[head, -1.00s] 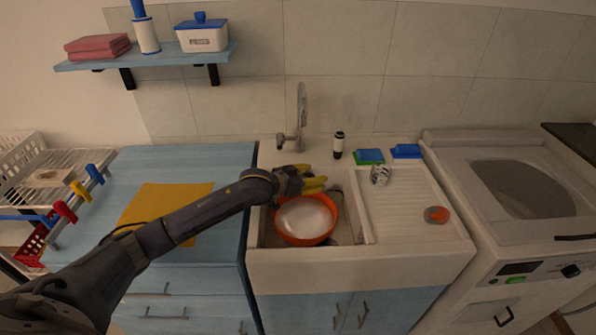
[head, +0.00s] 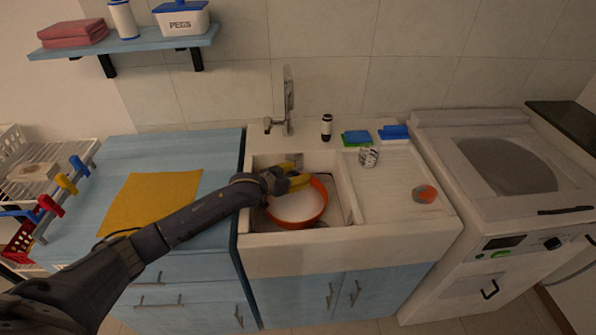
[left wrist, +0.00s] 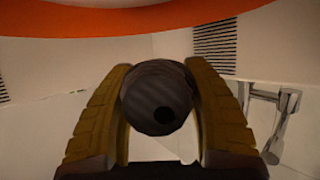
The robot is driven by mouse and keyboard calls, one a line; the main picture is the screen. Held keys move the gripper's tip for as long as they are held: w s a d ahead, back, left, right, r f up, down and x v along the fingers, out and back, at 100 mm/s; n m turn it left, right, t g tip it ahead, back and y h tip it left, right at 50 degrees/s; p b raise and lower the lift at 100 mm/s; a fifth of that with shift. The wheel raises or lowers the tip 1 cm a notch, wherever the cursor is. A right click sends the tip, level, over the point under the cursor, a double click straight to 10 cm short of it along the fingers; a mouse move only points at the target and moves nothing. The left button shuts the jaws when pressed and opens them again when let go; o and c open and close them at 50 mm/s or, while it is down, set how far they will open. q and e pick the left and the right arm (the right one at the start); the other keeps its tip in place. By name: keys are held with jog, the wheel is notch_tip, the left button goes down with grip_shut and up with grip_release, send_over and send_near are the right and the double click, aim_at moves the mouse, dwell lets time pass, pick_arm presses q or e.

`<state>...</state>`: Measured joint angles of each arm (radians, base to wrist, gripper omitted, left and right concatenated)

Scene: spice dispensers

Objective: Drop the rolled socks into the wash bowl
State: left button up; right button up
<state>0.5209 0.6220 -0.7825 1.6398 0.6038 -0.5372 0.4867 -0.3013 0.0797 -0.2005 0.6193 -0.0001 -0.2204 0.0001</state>
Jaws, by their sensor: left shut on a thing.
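The wash bowl (head: 291,222) is orange outside with a pale inside and stands in the sink basin. My left gripper (head: 299,176) has yellow fingers and is at the bowl's back edge in the head view. In the left wrist view, the gripper (left wrist: 160,105) is shut on dark grey, ribbed rolled socks (left wrist: 157,95), with a finger on each side. The bowl's orange rim (left wrist: 120,22) crosses the top of that view, ahead of the socks. In the head view the fingers hide the held socks. My right gripper is not in view.
A patterned black-and-white roll (head: 368,157) and an orange-and-grey round thing (head: 425,194) lie on the drainboard (head: 392,190). A tap (head: 288,105), a dark bottle (head: 326,127) and blue-topped sponges (head: 357,137) stand behind. A yellow cloth (head: 150,202) lies on the left counter.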

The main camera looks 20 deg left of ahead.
pick_arm(q)
jog(key=shift+f, duration=0.1)
jog(key=o, duration=1.2)
jog(key=shift+o, duration=0.2)
jog(key=shift+r, duration=5)
